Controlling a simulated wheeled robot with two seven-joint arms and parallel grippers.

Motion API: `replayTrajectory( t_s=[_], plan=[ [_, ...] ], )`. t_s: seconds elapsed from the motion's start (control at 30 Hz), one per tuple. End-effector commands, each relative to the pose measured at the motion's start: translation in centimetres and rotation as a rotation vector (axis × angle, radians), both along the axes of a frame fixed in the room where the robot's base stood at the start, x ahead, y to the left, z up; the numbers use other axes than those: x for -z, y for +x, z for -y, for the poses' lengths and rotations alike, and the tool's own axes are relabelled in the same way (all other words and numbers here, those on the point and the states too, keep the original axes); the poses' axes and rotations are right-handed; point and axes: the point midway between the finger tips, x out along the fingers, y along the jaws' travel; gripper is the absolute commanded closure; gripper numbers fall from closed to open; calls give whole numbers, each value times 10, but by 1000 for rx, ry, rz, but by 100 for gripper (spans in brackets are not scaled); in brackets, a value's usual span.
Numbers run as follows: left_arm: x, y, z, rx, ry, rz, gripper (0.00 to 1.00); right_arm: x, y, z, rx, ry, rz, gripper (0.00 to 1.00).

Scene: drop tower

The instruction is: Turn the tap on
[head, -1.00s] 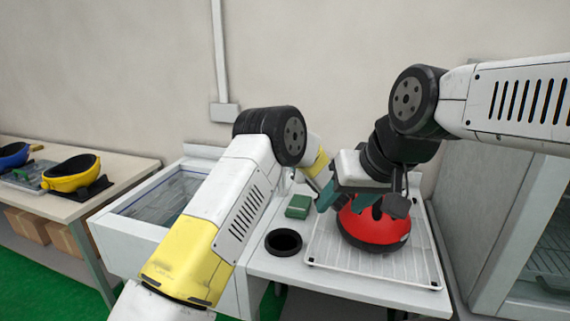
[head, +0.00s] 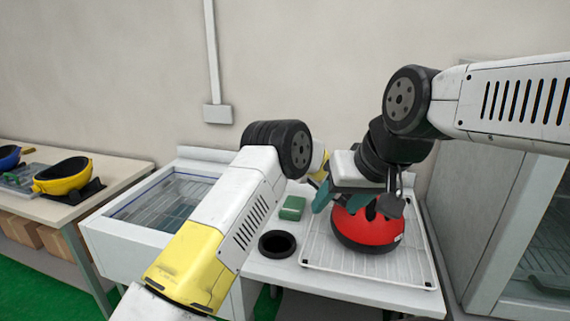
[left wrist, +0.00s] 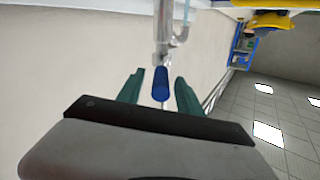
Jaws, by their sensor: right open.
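The tap shows in the left wrist view as a pale metal pipe (left wrist: 180,32) with a blue lever (left wrist: 161,84). My left gripper (left wrist: 159,88) is open, with one green finger on each side of the blue lever. I see gaps between lever and fingers. In the head view the tap and my left gripper's fingers are hidden behind my arms. My right gripper (head: 340,203) is open above a red helmet (head: 368,228) with black stripes. I cannot tell whether it touches the helmet. No water stream is visible.
The helmet rests on a white wire rack (head: 320,250). Beside it are a black ring-shaped holder (head: 277,244) and a green block (head: 292,208). The sink basin (head: 165,203) is left of my left forearm. A side table (head: 115,172) holds a yellow helmet (head: 63,176). A grey cabinet (head: 480,215) stands right.

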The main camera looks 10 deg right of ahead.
Motion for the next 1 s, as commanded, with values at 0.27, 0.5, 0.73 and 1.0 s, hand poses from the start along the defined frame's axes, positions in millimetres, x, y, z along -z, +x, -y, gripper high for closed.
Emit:
replayTrajectory(
  t_s=[0.27, 0.5, 0.73, 1.0],
  plan=[
    [-1, 0, 0, -1, -1, 1, 58, 0, 0, 0, 0, 0, 0, 47],
    [-32, 0, 0, -1, -2, 4, 58, 0, 0, 0, 0, 0, 0, 47],
    [-40, -48, -6, 3, 2, -3, 58, 0, 0, 0, 0, 0, 0, 47],
    [-47, -112, -15, 2, 1, 0, 58, 0, 0, 0, 0, 0, 0, 47]
  ],
)
